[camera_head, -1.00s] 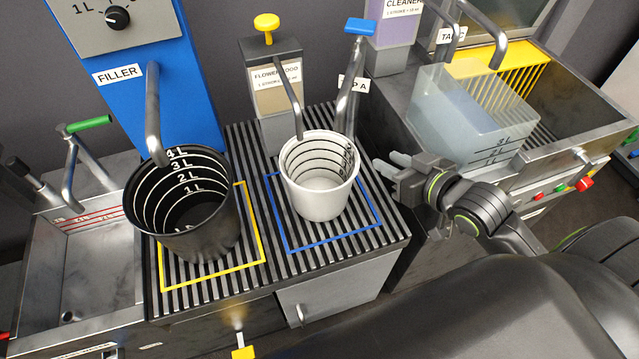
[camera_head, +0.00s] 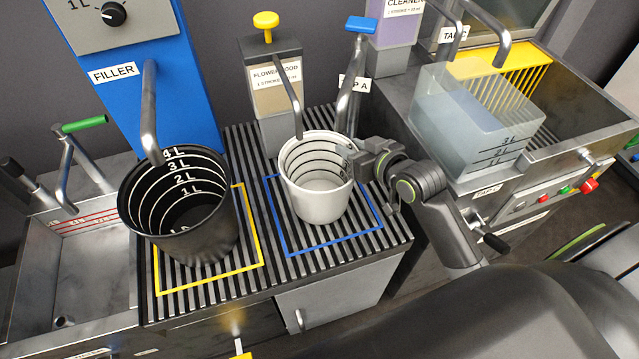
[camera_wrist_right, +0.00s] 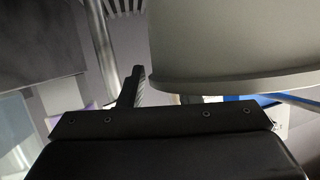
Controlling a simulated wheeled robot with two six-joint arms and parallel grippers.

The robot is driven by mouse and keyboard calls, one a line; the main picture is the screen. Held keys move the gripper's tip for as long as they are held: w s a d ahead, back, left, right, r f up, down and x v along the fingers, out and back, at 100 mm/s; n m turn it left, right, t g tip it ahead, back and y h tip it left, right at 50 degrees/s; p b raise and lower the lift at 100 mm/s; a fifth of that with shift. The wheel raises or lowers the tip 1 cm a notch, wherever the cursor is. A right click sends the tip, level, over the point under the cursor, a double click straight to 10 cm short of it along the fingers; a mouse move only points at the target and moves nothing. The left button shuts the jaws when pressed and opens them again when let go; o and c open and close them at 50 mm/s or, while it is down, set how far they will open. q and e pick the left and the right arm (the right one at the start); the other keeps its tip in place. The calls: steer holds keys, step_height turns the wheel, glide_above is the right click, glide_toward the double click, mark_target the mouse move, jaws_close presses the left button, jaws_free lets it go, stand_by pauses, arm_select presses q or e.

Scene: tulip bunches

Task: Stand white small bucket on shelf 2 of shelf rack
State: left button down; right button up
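The white small bucket (camera_head: 318,200) stands upright and empty on the ribbed deck inside the blue square outline. My right gripper (camera_head: 358,163) is at the bucket's right rim. In the right wrist view the bucket's pale wall (camera_wrist_right: 235,45) fills the upper right. One dark finger (camera_wrist_right: 131,88) shows left of the wall, off the gripper's middle and with a narrow gap to it, so the gripper looks open. The other finger is hidden behind the bucket. My left gripper and the shelf rack are not in view.
A larger black bucket (camera_head: 185,222) stands left in the yellow outline. The flower food dispenser (camera_head: 272,90) and the tap A spout (camera_head: 347,95) rise behind the white bucket. The deck's front strip is bare.

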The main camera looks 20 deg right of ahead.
jaws_close()
stand_by(0.6)
